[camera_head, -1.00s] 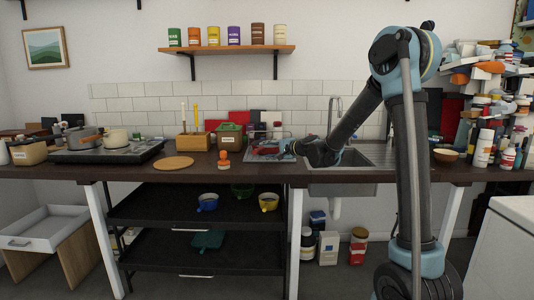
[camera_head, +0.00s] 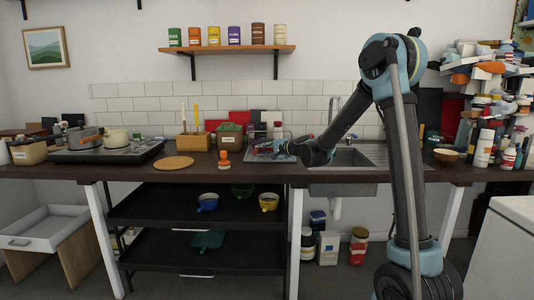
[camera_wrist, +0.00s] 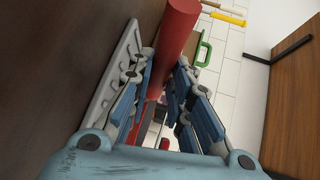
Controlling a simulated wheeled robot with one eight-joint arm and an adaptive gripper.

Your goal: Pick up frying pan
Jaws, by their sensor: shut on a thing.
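My gripper (camera_head: 287,148) is low over the counter beside the sink, pointing left. In the wrist view its fingers (camera_wrist: 160,88) are closed around a smooth red cylindrical thing (camera_wrist: 178,30), which runs from the top edge down between them. I cannot tell from this view whether it is the frying pan's handle; no pan body shows clearly. In the head view a red thing (camera_head: 264,151) lies by the fingertips, too small to make out.
A grey slotted tray (camera_wrist: 112,78) lies close beside the fingers on the counter. A green-lidded pot (camera_head: 229,137), an orange-topped stamp-like object (camera_head: 224,157) and a round wooden board (camera_head: 173,163) stand to the left. The sink (camera_head: 345,190) is at the right.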

